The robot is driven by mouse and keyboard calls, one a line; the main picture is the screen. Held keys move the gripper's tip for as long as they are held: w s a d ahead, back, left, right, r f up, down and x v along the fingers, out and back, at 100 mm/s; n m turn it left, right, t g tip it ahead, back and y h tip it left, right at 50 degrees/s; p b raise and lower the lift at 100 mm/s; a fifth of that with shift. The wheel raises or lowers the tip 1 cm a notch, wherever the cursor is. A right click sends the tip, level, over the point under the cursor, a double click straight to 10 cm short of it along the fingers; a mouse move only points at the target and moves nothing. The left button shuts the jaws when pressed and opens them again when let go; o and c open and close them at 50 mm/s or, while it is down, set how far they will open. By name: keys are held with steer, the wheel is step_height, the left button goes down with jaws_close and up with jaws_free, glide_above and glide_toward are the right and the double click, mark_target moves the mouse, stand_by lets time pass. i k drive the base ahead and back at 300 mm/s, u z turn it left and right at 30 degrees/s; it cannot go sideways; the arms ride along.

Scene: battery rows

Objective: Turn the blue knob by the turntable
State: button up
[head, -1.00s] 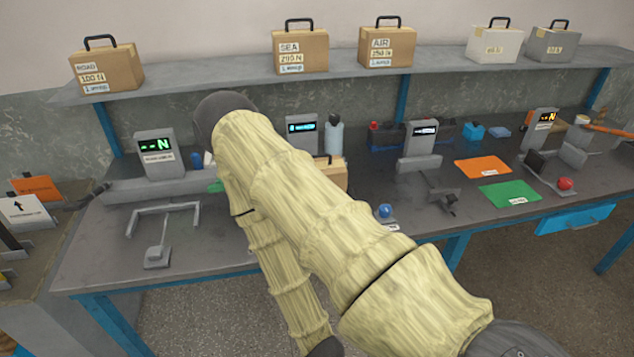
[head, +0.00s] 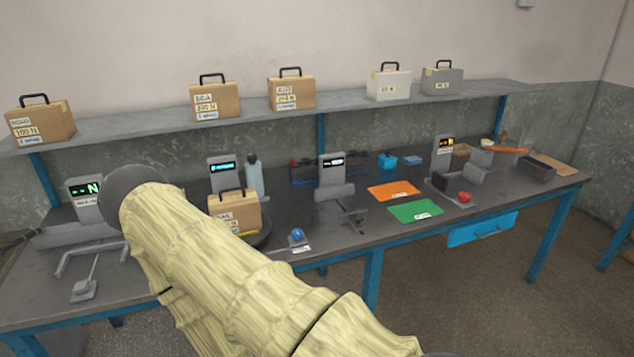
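The blue knob (head: 298,234) sits on a small light base with a label, near the front edge of the workbench. The dark turntable (head: 262,234) is just left of it, partly hidden. A tan box with a black handle (head: 234,212) stands on the turntable. My arm, in a pale cream sleeve, crosses the lower left of the head view, left of the knob. My gripper is not visible, so its fingers cannot be judged.
A grey display stand (head: 226,174) and a grey bottle (head: 254,176) are behind the turntable. Orange (head: 394,190) and green (head: 415,211) mats lie further right. Several handled cases line the shelf (head: 350,108) above.

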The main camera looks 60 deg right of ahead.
mark_target(296, 234)
steer(key=z, duration=1.1)
